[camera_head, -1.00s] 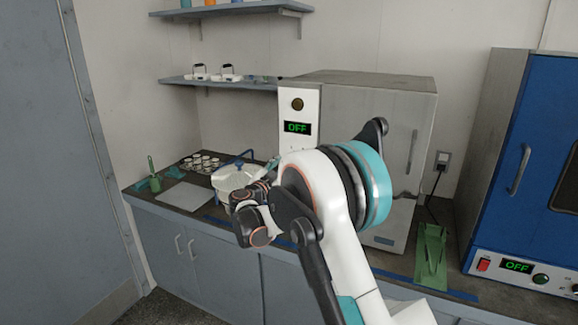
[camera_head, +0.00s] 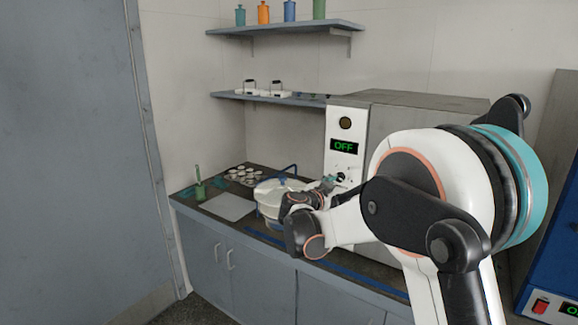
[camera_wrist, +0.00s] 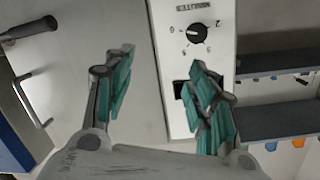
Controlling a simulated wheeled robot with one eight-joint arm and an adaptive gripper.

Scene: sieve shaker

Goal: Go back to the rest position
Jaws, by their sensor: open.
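My gripper (camera_wrist: 162,100) is open and empty in the wrist view, its two teal-padded fingers spread apart. The wrist view is turned over, and the fingers face the front of a grey oven-like machine (camera_wrist: 100,60) and its white control panel (camera_wrist: 185,95) with a black dial (camera_wrist: 197,33). In the head view my arm reaches from the right toward the counter, and my gripper (camera_head: 328,184) is partly hidden by my wrist. It is beside the white lidded round vessel (camera_head: 268,190) and in front of the panel (camera_head: 343,150), which reads OFF.
A counter (camera_head: 350,268) runs along the wall, holding a grey plate (camera_head: 229,207), a green cup (camera_head: 200,190) and a tray of small white cups (camera_head: 243,174). Two shelves (camera_head: 285,27) hang above. A blue machine (camera_head: 560,240) stands at the right. The floor at lower left is clear.

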